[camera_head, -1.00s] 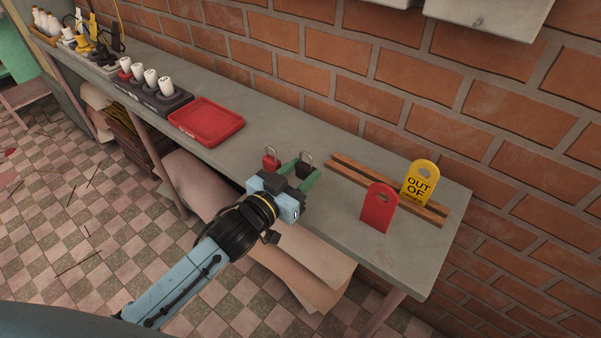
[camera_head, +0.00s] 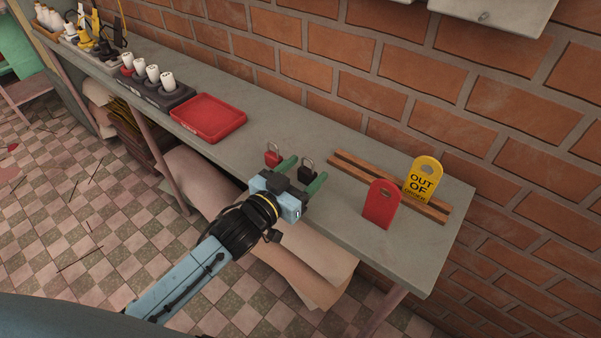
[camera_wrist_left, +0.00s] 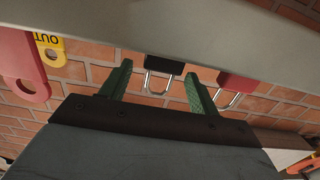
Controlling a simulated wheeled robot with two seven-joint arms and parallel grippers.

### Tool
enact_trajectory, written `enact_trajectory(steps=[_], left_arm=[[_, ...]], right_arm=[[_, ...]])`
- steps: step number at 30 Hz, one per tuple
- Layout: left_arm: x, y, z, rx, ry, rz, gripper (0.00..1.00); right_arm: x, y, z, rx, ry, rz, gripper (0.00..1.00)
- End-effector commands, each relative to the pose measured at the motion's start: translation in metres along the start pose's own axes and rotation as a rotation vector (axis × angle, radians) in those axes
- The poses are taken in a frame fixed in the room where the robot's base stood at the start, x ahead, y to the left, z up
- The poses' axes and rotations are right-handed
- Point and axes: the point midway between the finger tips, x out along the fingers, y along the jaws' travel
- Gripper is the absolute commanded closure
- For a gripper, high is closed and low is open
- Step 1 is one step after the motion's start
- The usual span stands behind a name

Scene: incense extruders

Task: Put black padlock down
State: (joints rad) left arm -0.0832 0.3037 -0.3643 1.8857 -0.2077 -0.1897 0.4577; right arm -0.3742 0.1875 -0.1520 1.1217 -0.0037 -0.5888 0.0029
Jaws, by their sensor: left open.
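The black padlock (camera_head: 306,172) stands upright on the grey shelf, its shackle up. My left gripper (camera_head: 302,174) is open, its green fingers apart and the black padlock between and just beyond them. In the left wrist view, the black padlock (camera_wrist_left: 163,66) shows upside down between the open fingers (camera_wrist_left: 160,82), with gaps on both sides. The red padlock (camera_head: 273,156) stands on the shelf just left of the gripper and also shows in the left wrist view (camera_wrist_left: 237,82). My right gripper is not in view.
A red tag (camera_head: 381,205) and a yellow "OUT OF" tag (camera_head: 423,177) stand by a wooden slotted rack (camera_head: 350,168) to the right. A red tray (camera_head: 207,118) lies to the left. The brick wall (camera_head: 420,85) runs behind the grey shelf (camera_head: 262,125).

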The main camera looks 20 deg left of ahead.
Motion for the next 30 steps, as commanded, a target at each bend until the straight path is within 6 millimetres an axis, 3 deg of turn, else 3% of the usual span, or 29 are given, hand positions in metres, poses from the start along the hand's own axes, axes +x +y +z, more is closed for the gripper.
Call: enact_trajectory(steps=[4, 7, 21, 30], left_arm=[[0.000, 0.000, -0.006, 0.002, 0.001, 0.001, 0.39], [-0.003, 0.000, -0.015, 0.002, 0.000, 0.001, 0.39], [-0.094, 0.000, -0.012, -0.001, -0.003, 0.000, 0.39], [-0.119, 0.000, -0.012, 0.000, -0.001, 0.000, 0.39]], right_arm=[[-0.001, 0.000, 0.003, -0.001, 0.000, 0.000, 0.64], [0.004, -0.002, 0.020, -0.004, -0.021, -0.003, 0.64], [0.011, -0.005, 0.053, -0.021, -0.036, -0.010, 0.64], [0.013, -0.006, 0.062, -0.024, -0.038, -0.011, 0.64]])
